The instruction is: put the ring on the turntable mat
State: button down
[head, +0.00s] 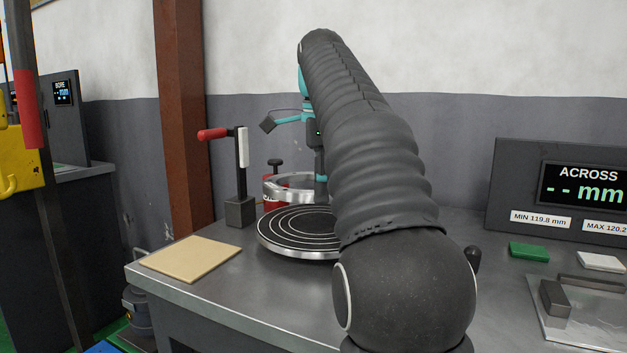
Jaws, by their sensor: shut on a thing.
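A shiny metal ring (282,195) is in the head view, just behind and above the turntable. My gripper (320,178) points down at the ring's right side and is shut on it; the fingertips are largely hidden by my own arm. The turntable mat (293,222) is black with pale concentric circles, on a round silver-edged turntable (285,250). My arm covers the turntable's right side. The mat's visible part is bare. I cannot tell the exact gap between the ring and the mat.
A post with a red-handled lever (215,133) stands left of the turntable. A red item with a black knob (275,163) is partly hidden by the ring. A tan pad (190,258) lies front left. A display panel (560,190), green block (528,251) and plate are right.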

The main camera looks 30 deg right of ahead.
aim_at(323, 240)
jog(key=shift+s+d+f, duration=0.1)
jog(key=shift+f, duration=0.75)
jog(key=shift+s+d+f, duration=0.1)
jog(key=shift+f, duration=0.75)
jog(key=shift+f+b, duration=0.9)
jog(key=shift+f, duration=0.55)
jog(key=shift+f, duration=0.3)
jog(key=c, duration=0.8)
grip_release()
jog(key=shift+f, duration=0.1)
